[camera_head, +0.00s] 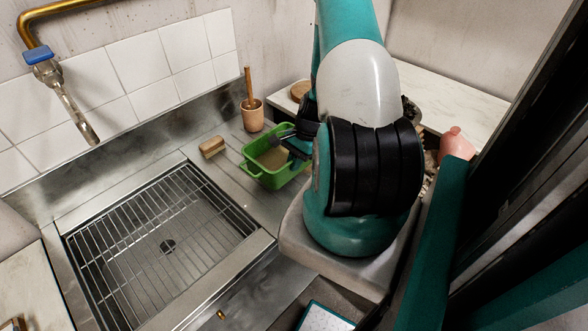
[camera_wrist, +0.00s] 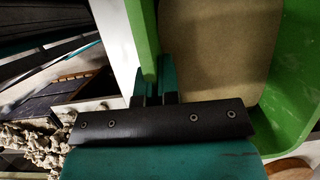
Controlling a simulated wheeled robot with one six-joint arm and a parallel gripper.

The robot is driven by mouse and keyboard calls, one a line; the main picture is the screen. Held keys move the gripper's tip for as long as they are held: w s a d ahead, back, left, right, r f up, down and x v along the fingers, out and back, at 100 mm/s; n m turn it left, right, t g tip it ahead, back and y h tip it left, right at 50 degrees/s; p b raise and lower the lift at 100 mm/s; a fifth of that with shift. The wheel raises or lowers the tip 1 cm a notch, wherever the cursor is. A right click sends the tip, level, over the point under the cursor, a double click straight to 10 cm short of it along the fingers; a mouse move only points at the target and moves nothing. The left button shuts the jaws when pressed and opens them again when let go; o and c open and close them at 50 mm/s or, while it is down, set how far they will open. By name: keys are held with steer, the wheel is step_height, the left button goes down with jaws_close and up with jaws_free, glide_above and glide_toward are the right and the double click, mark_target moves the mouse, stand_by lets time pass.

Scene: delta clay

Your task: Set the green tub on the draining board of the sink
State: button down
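The green tub (camera_head: 264,178) is at the draining board (camera_head: 235,135), right of the sink basin, in the head view. It looks roughly level, with a flat tan surface inside it. I cannot tell whether its base touches the board. My gripper (camera_head: 292,146) is at the tub's far right side, partly hidden by my arm. In the wrist view, my gripper's fingers (camera_wrist: 155,82) are closed on either side of the wall of the green tub (camera_wrist: 146,38). The tan surface fills much of that view.
A wooden block (camera_head: 212,147) lies left of the tub, and a terracotta pot (camera_head: 252,115) with a wooden handle stands behind it. The basin (camera_head: 160,245) with its wire rack is to the left. A pale counter (camera_head: 450,85) lies behind my arm.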

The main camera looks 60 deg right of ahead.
steer(key=shift+f+p, duration=0.45)
steer(key=shift+f, duration=1.4)
steer(key=shift+f, duration=0.2)
steer(key=c, duration=1.4)
jaws_free()
steer(key=shift+o, duration=0.2)
steer(key=shift+r, duration=0.15)
steer(key=b+v, duration=0.4)
steer(key=v, duration=0.8)
